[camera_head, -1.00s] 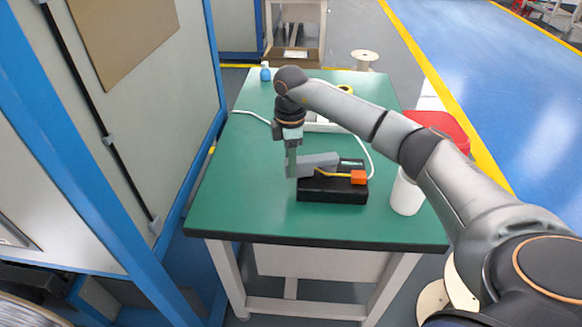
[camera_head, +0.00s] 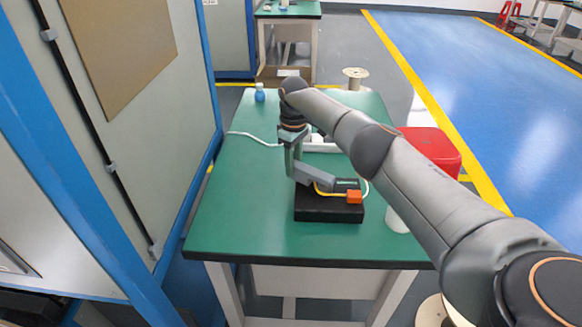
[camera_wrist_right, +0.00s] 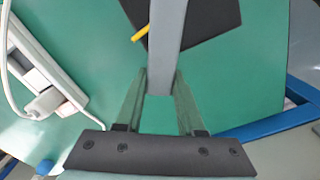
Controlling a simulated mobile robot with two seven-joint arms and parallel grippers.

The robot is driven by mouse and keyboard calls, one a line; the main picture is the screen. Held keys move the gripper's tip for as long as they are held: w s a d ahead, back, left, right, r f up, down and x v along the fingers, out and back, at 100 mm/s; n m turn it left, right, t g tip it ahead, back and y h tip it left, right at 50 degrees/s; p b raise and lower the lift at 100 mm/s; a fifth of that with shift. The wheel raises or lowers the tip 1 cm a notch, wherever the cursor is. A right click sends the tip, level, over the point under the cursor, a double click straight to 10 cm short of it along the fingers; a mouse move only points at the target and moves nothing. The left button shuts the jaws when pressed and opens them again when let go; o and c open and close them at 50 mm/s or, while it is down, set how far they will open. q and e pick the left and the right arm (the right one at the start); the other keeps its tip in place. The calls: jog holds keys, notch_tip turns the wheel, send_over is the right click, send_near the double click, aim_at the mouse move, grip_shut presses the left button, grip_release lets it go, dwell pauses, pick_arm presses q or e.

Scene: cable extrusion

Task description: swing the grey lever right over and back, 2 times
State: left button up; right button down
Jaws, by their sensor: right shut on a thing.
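The grey lever (camera_head: 316,175) rises at a tilt to the left from a black block (camera_head: 322,213) on the green table. The block carries a yellow cable (camera_head: 325,193) and an orange piece (camera_head: 354,197). My right gripper (camera_head: 294,172) is at the lever's left end, shut on it. In the right wrist view the lever (camera_wrist_right: 166,45) runs down between the two fingers (camera_wrist_right: 160,95), with part of the black block (camera_wrist_right: 200,28) beyond. My left gripper is not in view.
A white power strip (camera_head: 320,147) with a cable lies behind the block. A blue bottle (camera_head: 259,93) stands at the back left. A red bin (camera_head: 432,148) is at the right, and a white cup (camera_head: 396,220) is partly hidden by my arm. The table's front left is clear.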

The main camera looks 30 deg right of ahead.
jog(key=shift+w+d+m, duration=0.2)
jog(key=shift+d+m, duration=0.35)
jog(key=shift+m, duration=0.15)
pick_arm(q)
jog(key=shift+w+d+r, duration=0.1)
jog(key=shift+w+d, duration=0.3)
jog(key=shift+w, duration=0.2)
pick_arm(e)
jog(key=shift+w+d, duration=0.1)
jog(key=shift+d, duration=0.1)
jog(key=c, duration=0.9)
grip_release()
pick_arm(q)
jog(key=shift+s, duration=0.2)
pick_arm(e)
jog(key=o, duration=0.4)
jog(key=shift+r, duration=0.1)
